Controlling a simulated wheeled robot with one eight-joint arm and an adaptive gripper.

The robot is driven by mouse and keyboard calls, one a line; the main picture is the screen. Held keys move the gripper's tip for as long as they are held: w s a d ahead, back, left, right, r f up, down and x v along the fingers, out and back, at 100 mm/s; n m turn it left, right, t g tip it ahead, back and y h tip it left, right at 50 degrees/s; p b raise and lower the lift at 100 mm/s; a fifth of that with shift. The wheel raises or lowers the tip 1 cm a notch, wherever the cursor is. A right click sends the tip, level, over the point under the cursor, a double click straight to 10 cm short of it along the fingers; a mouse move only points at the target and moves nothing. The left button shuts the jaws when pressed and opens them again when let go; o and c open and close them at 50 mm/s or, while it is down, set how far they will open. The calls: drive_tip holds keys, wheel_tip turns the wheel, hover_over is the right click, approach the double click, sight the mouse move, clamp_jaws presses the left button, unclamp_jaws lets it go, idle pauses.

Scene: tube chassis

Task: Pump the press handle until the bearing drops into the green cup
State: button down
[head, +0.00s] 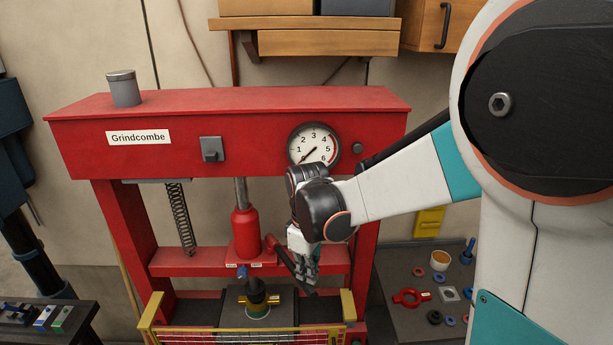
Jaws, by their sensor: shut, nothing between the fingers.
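The red press (90,125), labelled Grindcombe, stands ahead of me. Its red bottle jack (246,230) sits on the middle crossbeam. The dark press handle (283,257) slopes down to the right from a red socket at the jack's base. My gripper (312,280) points down beside the handle's lower end, shut and empty. I cannot tell whether it touches the handle. Below the jack, a dark cylindrical part (256,288) stands by a brass-coloured block on the press bed.
The gauge (314,145) needle points to the lower left. A yellow-framed mesh guard (240,338) crosses the front of the bed. A grey side table (400,265) at right holds rings, a red part and a cup. A bench (40,318) stands at left.

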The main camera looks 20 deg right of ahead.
drive_tip(key=shift+f, duration=0.1)
wheel_tip(320, 180, down, 15)
drive_tip(key=b, duration=1.3)
wheel_tip(320, 180, up, 16)
drive_tip(key=p, duration=1)
drive_tip(key=shift+f+p, duration=0.25)
drive_tip(key=shift+p, duration=0.15)
drive_tip(key=shift+f, duration=0.1)
wheel_tip(320, 180, down, 15)
drive_tip(key=b, duration=1.2)
wheel_tip(320, 180, up, 15)
drive_tip(key=p, duration=1)
drive_tip(key=shift+f, duration=0.1)
